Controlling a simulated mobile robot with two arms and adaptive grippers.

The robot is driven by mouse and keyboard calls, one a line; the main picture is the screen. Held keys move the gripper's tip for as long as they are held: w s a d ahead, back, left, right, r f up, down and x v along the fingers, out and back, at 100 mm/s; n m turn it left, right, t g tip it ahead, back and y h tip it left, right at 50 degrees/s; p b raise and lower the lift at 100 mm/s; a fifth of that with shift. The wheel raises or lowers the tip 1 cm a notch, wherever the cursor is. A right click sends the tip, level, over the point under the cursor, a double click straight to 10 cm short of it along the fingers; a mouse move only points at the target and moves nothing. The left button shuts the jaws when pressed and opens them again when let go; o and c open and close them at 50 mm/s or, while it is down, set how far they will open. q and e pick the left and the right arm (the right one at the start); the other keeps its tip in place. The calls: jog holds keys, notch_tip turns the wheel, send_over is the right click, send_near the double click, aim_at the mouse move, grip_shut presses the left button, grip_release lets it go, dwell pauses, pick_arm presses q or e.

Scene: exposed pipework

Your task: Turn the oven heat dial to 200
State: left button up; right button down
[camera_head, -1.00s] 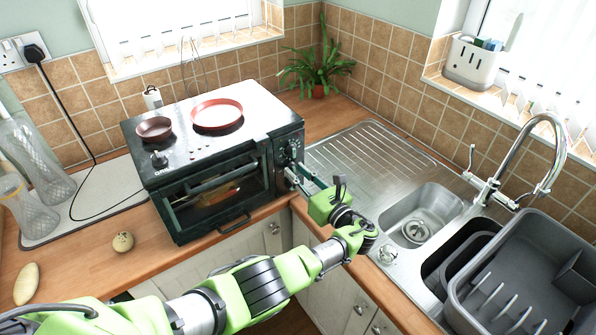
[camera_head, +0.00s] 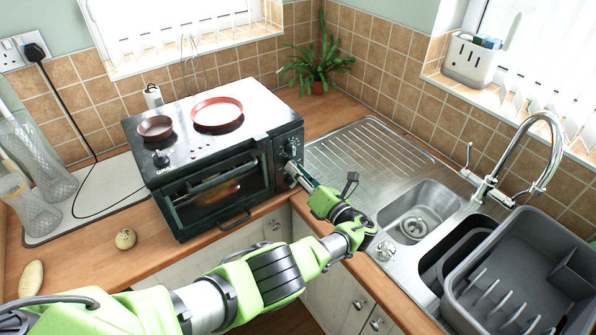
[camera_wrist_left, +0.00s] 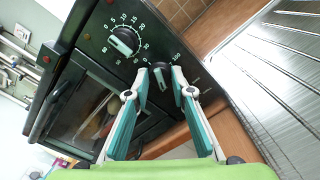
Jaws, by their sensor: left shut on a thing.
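The upper dial (camera_wrist_left: 123,42), marked with minutes, is apart from the fingers. In the head view my left gripper (camera_head: 292,171) reaches the panel's lower part and hides that dial. My right gripper is out of view.
A steel sink with a drainer (camera_head: 365,150) lies right of the oven, with a grey dish rack (camera_head: 530,290) farther right. Two pans, one red (camera_head: 217,113), sit on the oven top. A plant (camera_head: 316,70) stands behind in the corner.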

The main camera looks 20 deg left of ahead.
pick_arm(q)
jog(key=shift+s+f, duration=0.1)
jog(key=shift+f, duration=0.1)
jog(key=o, duration=1)
jog(key=shift+o, duration=0.5)
jog(key=shift+r, duration=0.1)
